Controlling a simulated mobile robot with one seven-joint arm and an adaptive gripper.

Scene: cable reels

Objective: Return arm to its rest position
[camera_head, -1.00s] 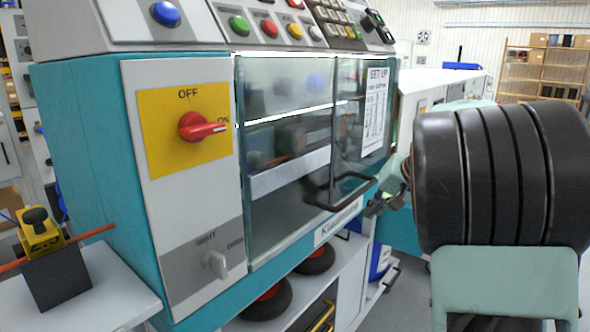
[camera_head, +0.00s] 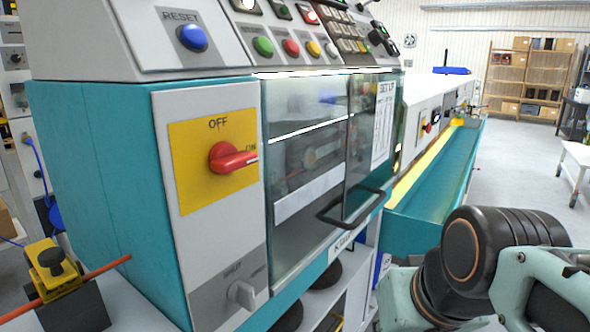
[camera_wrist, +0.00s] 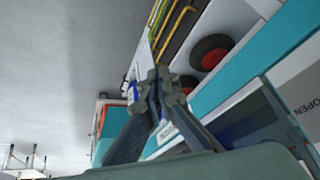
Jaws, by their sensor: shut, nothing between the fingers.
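My arm (camera_head: 500,262) is folded low at the right of the head view, apart from the machine. My gripper (camera_wrist: 155,90) shows in the wrist view with its two dark fingers together and nothing between them. It is not visible in the head view. The wrist camera sees the scene tilted, with grey floor at left and the machine's lower side at right.
The teal machine (camera_head: 95,150) has a red knob (camera_head: 228,158), a glass door and a black door handle (camera_head: 350,210). Black reels with a red hub (camera_wrist: 210,52) sit on the shelf below. A teal trough (camera_head: 440,190) extends behind. Open floor lies at right.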

